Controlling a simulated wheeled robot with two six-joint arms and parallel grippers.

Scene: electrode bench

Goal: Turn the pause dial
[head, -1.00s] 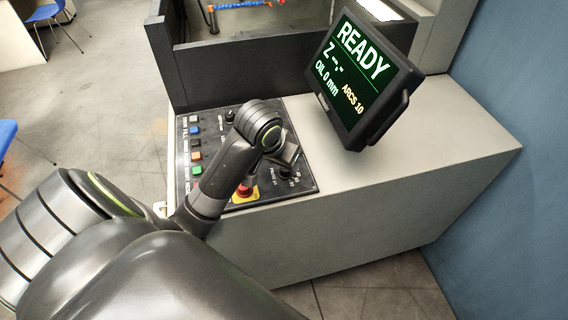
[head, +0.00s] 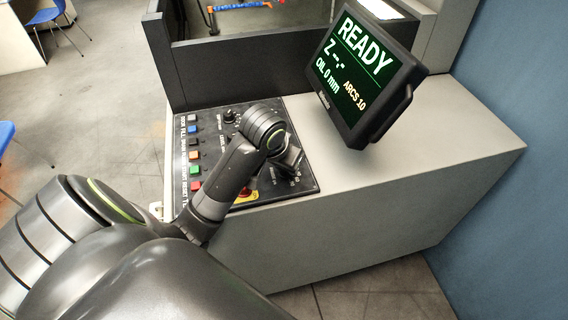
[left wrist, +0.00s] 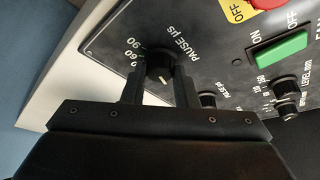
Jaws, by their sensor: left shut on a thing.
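The pause dial (left wrist: 160,66) is a round black knob with a white pointer line, next to the "PAUSE µs" label in the left wrist view. Numbers, including 60 and 90, are printed beside it. My left gripper (left wrist: 159,84) has one finger on each side of the knob and is shut on it. In the head view my left gripper (head: 289,160) is over the right part of the black control panel (head: 306,182), and my wrist hides the dial. My right gripper is in neither view.
A green ON button (left wrist: 282,52) and other knobs, such as the level knob (left wrist: 286,90), share the panel. A red emergency button on a yellow base (head: 246,196) is partly hidden by my arm. A tilted monitor (head: 365,70) reading READY stands behind, right.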

